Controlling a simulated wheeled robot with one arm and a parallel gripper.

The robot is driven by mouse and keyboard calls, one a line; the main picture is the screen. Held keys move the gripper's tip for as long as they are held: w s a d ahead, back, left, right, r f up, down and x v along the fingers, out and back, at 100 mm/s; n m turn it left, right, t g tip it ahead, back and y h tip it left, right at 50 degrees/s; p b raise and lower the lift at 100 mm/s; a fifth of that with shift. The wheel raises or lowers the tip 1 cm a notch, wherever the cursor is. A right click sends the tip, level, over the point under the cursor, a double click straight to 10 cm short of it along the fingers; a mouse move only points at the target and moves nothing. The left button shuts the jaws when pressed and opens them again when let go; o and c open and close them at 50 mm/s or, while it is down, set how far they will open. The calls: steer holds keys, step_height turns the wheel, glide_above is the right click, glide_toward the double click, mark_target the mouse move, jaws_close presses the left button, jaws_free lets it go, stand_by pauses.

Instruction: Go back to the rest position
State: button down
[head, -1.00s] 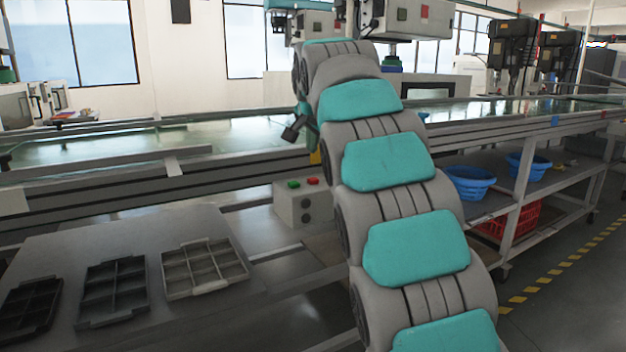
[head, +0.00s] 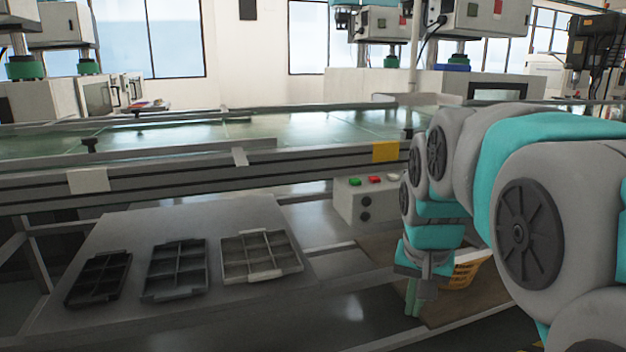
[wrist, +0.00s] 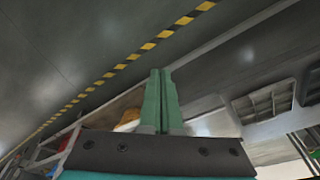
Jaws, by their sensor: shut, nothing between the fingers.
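My gripper (head: 413,297) hangs down from my folded arm at the right in the head view. Its two green fingers are together with nothing between them. In the wrist view the shut fingers (wrist: 161,100) stand upright in the middle of the picture. The gripper is right of the control box and in front of a yellow container (head: 466,272), which my arm partly hides.
Three compartment trays, one black (head: 98,279), one dark grey (head: 175,270) and one light grey (head: 261,256), lie on a grey panel at the left. A control box (head: 362,200) with green and red buttons stands below the long bench (head: 290,160). Yellow-black floor tape (wrist: 147,46) shows in the wrist view.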

steer(key=s+f+n+g, duration=0.1)
steer(key=s+f, duration=0.3)
steer(key=s, duration=0.4)
steer(key=s+a+f+n+g, duration=0.1)
steer(key=s+f, duration=0.3)
steer(key=s, duration=0.4)
steer(key=s+f+n+g, duration=0.2)
steer(key=s+f, duration=0.3)
steer(key=s, duration=0.3)
steer(key=shift+s+a+n+y, duration=0.15)
steer(key=shift+a+n+y, duration=0.15)
steer(key=shift+a, duration=0.1)
